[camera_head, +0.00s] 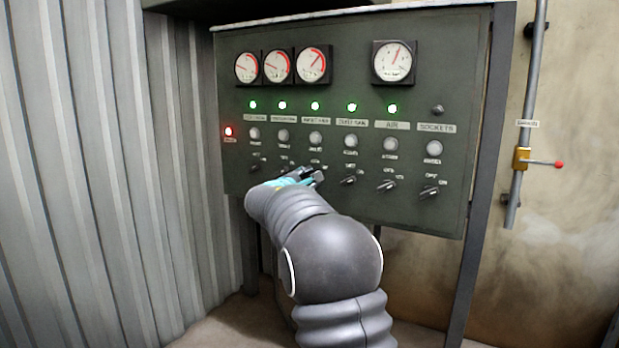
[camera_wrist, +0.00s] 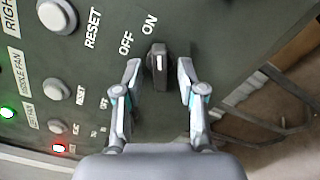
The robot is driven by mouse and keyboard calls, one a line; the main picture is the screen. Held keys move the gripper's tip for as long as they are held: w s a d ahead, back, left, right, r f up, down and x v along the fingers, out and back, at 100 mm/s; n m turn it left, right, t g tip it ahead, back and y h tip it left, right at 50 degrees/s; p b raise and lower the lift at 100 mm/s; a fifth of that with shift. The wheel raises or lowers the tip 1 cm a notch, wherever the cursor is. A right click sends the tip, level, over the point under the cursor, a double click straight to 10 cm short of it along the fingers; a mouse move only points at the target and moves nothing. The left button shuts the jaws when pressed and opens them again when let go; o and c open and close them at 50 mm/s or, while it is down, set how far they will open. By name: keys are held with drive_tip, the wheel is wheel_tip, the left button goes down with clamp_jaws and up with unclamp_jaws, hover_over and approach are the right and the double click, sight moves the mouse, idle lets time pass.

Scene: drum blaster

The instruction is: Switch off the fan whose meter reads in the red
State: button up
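The grey control panel (camera_head: 330,215) carries three meters on the left. The third meter (camera_head: 313,64) has its needle at upper right, in the red arc; the first (camera_head: 247,68) and second (camera_head: 279,66) needles point left, outside the red. My gripper (camera_head: 312,176) is at the third column's switch, partly hiding it. In the wrist view my gripper (camera_wrist: 158,72) is open, its fingers on either side of the black rotary switch (camera_wrist: 158,63) with visible gaps. The switch's white mark points toward ON. The cut-off label above its RESET button begins "RIGH".
Other rotary switches (camera_head: 349,180) (camera_head: 387,186) sit close on the right. Green lamps (camera_head: 315,106) are lit above several columns; a red lamp (camera_head: 228,131) glows at far left. A corrugated wall (camera_head: 90,170) stands left; a pipe with a red-tipped lever (camera_head: 545,162) is right.

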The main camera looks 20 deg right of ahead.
drive_tip(key=shift+w+d, duration=0.2)
drive_tip(key=shift+d, duration=0.15)
drive_tip(key=shift+c, duration=0.2)
clamp_jaws()
drive_tip(key=shift+n, duration=0.4)
drive_tip(key=n+p, duration=0.5)
drive_tip(key=n, duration=0.6)
drive_tip(key=shift+s+p, duration=0.1)
drive_tip(key=shift+p, duration=0.25)
